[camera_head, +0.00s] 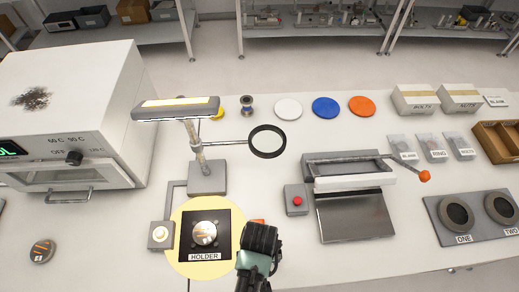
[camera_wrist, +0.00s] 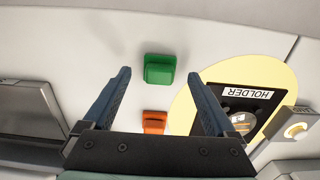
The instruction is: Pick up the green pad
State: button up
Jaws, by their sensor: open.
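The green pad (camera_wrist: 160,69) is a small green block with a raised middle, lying on the pale bench in the wrist view. My gripper (camera_wrist: 160,76) is open and empty. In that view its two dark fingers stand apart to the left and right of the pad, and their tips appear level with it. I cannot tell the height of the fingers above the bench. In the head view my gripper (camera_head: 260,240) is over the front of the bench and the green pad is hidden, apparently behind my arm.
An orange pad (camera_wrist: 155,122) lies beside the green one. The HOLDER plate (camera_head: 205,240) with a metal round part sits on a yellow disc close by. A lamp with a magnifier ring (camera_head: 267,141), a red button box (camera_head: 297,200) and a lever press (camera_head: 350,190) stand behind.

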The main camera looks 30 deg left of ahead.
jog(key=shift+f, duration=0.95)
jog(key=c, duration=1.4)
jog(key=shift+r, duration=0.15)
notch_tip(320, 180, up, 10)
jog(key=shift+f+b, duration=0.1)
jog(key=shift+b, duration=0.35)
